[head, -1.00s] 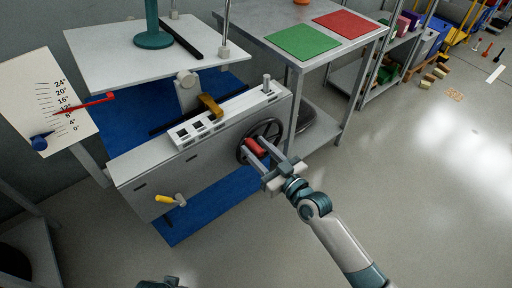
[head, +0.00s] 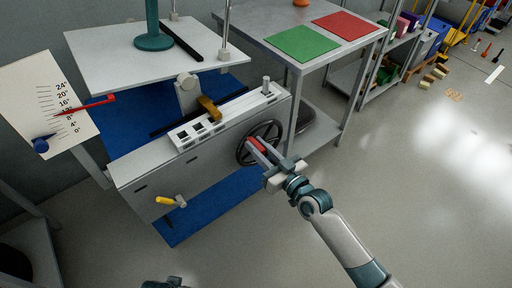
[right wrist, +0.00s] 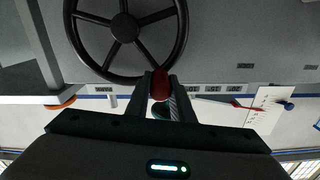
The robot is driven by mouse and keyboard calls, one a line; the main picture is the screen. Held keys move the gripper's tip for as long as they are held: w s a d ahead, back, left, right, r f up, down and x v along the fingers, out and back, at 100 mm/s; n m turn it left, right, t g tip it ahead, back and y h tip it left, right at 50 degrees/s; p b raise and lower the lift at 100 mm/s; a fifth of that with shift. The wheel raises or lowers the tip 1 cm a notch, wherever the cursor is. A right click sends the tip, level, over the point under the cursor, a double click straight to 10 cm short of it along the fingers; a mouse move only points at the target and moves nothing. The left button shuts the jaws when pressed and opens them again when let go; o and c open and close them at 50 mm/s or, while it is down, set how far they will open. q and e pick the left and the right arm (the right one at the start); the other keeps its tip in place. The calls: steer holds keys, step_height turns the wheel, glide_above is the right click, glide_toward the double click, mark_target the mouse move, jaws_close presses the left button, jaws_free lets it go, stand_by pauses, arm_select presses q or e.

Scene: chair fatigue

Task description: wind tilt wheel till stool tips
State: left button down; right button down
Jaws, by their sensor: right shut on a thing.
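The dark spoked tilt wheel (head: 273,132) is on the side of a grey machine; it also shows in the right wrist view (right wrist: 122,28). The red pointer (head: 95,102) lies across the scale board (head: 60,90), roughly between 8° and 16°. My left gripper's fingers are not in view.
The grey machine (head: 150,182) has a yellow-handled lever (head: 165,200) on its front. A table (head: 265,18) with a green mat (head: 303,42) and a red mat (head: 345,24) stands behind.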

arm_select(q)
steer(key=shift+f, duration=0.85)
arm_select(e)
steer(key=shift+w+d+r+m, duration=0.25)
steer(key=shift+d+m, duration=0.1)
steer(key=shift+m, duration=0.25)
steer(key=c, duration=1.5)
jaws_free()
steer(key=shift+c, duration=0.2)
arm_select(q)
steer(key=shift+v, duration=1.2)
arm_select(e)
steer(key=v, duration=1.7)
steer(key=shift+s+d, duration=0.15)
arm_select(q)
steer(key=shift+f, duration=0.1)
